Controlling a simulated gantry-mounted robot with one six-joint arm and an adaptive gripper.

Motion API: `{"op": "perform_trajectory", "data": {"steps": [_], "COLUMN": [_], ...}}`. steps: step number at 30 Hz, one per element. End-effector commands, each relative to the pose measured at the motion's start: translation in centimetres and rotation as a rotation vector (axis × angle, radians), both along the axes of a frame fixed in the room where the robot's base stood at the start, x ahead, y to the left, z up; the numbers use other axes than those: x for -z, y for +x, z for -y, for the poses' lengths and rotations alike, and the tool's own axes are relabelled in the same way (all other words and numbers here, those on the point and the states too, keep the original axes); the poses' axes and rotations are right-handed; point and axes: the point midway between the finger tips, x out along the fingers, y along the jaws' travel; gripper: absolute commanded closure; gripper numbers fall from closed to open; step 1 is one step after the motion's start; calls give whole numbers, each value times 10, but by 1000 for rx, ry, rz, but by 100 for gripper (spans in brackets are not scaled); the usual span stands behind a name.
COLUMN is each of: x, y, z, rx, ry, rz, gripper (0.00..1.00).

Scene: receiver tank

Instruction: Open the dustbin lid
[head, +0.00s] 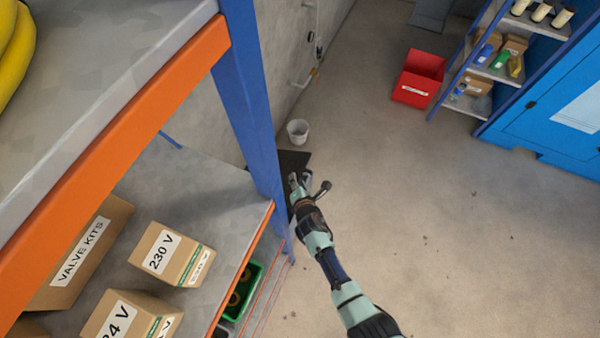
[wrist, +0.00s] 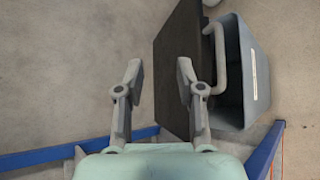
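The dustbin (wrist: 243,75) is a grey-blue bin with a white label, on the right in the wrist view. Its dark flat lid (wrist: 180,50) lies to the left of the label, with a pale bar handle (wrist: 219,55) beside it. I cannot tell how far the lid stands open. In the head view the dark lid (head: 292,160) shows partly behind the blue rack post. My gripper (wrist: 159,75) is open and empty, its right finger in front of the lid and left of the handle. In the head view my gripper (head: 294,180) is beside the lid. Most of the bin is hidden there.
The blue rack post (head: 252,110) stands close to my gripper, with shelves of labelled boxes (head: 172,255) on the left. A white bucket (head: 298,130) is by the wall. A red bin (head: 418,78) stands farther back. The floor (head: 440,230) on the right is clear.

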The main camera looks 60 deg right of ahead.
Motion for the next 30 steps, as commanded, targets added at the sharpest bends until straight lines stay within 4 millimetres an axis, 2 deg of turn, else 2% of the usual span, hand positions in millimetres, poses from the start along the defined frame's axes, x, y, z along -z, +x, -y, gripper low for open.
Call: {"op": "perform_trajectory", "data": {"steps": [3,9,30], "x": [-12,-25,-27], "y": [-14,-29,-31], "z": [-18,-35,-37], "rx": [-1,0,0], "ry": [1,1,0], "rz": [0,-1,-1], "gripper": [63,63,63]}}
